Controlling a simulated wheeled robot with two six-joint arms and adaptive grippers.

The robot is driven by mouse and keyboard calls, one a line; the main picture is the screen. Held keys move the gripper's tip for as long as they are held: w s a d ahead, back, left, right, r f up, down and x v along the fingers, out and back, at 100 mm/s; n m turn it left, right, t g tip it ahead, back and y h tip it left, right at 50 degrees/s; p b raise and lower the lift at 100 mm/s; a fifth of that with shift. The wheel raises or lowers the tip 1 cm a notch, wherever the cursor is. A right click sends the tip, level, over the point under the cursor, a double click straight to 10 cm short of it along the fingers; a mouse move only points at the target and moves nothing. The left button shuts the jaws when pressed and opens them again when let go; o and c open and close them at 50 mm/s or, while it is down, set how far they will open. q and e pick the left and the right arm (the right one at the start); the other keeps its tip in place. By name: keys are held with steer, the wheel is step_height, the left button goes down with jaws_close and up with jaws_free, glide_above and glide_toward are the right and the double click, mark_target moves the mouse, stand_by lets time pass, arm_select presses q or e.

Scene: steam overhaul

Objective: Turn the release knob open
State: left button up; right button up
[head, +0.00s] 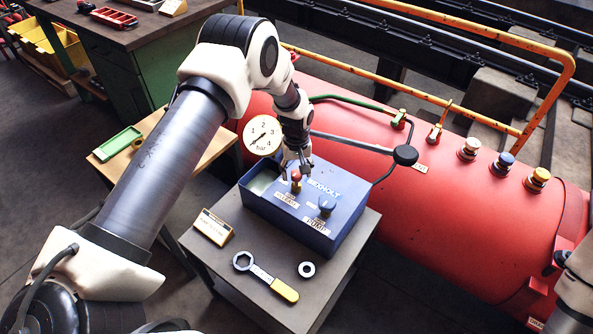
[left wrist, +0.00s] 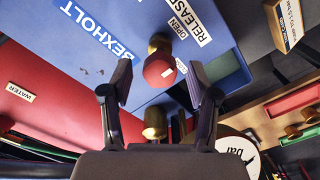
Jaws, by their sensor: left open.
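The release knob (head: 296,177) is a small red knob on a brass stem, on top of the blue BEXHOLT box (head: 345,225). A RELEASE label lies beside it. My left gripper (head: 298,163) is above the knob, pointing down. In the left wrist view the red knob (left wrist: 159,70) shows between the two open fingers, with a gap on each side. The RELEASE and OPEN lettering (left wrist: 188,22) is close by. How deep the knob sits between the fingers I cannot tell. My right gripper is not in view.
A blue pump knob (head: 327,205) stands on the same box. A round bar gauge (head: 262,135) is behind the box. A yellow-handled wrench (head: 265,276) and a metal ring (head: 307,269) lie on the grey stand. A red tank (head: 470,215) with several valves fills the right.

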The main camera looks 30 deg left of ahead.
mark_target(296, 172)
arm_select(q)
step_height(296, 172, up, 12)
stand_by(0.3)
steer(key=shift+f, duration=0.1)
